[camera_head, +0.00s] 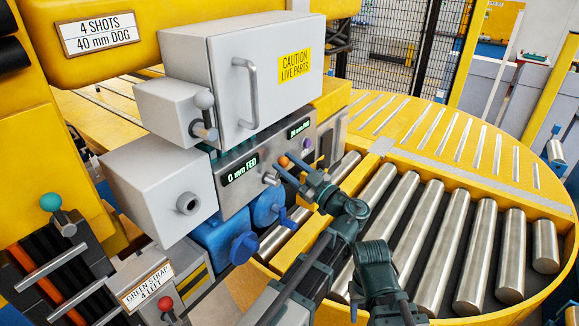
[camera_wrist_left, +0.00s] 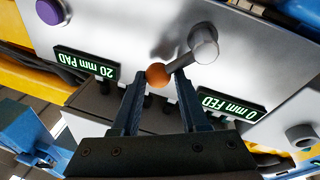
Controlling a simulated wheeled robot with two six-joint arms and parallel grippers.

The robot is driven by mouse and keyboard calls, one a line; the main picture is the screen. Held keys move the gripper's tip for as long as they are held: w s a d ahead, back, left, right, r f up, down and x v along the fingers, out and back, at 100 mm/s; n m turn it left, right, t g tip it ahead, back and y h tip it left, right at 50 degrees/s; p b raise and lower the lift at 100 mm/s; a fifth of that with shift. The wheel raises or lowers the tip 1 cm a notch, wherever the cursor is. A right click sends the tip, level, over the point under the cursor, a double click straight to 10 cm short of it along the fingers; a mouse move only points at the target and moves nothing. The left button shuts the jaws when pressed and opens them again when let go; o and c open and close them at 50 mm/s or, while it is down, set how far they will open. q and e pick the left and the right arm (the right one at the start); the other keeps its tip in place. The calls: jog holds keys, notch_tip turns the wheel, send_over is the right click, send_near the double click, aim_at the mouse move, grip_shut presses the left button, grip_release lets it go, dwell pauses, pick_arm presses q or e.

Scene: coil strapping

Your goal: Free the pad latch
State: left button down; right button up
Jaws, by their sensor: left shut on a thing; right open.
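The lever with an orange ball knob (camera_head: 284,161) sits on the grey control panel (camera_head: 236,196), between two green-lit displays. I take it for the pad latch, though no label names it. In the left wrist view the ball (camera_wrist_left: 158,75) is between my left gripper's (camera_wrist_left: 159,78) fingertips, which are shut on it. Its metal arm runs up right to a round pivot (camera_wrist_left: 203,44). In the head view my left gripper (camera_head: 291,167) reaches the knob from the lower right. My right gripper is not identifiable in either view.
The displays read "0 mm FED" (camera_head: 241,168) and "20 mm PAD" (camera_head: 299,128). A purple button (camera_head: 307,144) is beside the latter. Blue knobs (camera_head: 244,247) sit below the panel. A grey cabinet (camera_head: 240,75) overhangs it. A roller conveyor (camera_head: 420,232) lies to the right.

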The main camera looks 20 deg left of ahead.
pick_arm(q)
jog(key=shift+s+a+r+n+g+y, duration=0.1)
jog(key=shift+s+n+g, duration=0.1)
jog(key=shift+n, duration=0.45)
jog(key=shift+s+a+r+n+g+y, duration=0.1)
jog(key=shift+s+n, duration=0.1)
jog(key=shift+n, duration=0.5)
jog(key=shift+s+r+n+g+y, duration=0.1)
jog(key=shift+s+n, duration=0.1)
jog(key=shift+n, duration=0.45)
jog(key=c, duration=0.8)
grip_release()
jog(key=shift+c, duration=0.2)
jog(key=o, duration=0.3)
jog(key=shift+w, duration=0.1)
jog(key=shift+o, duration=0.2)
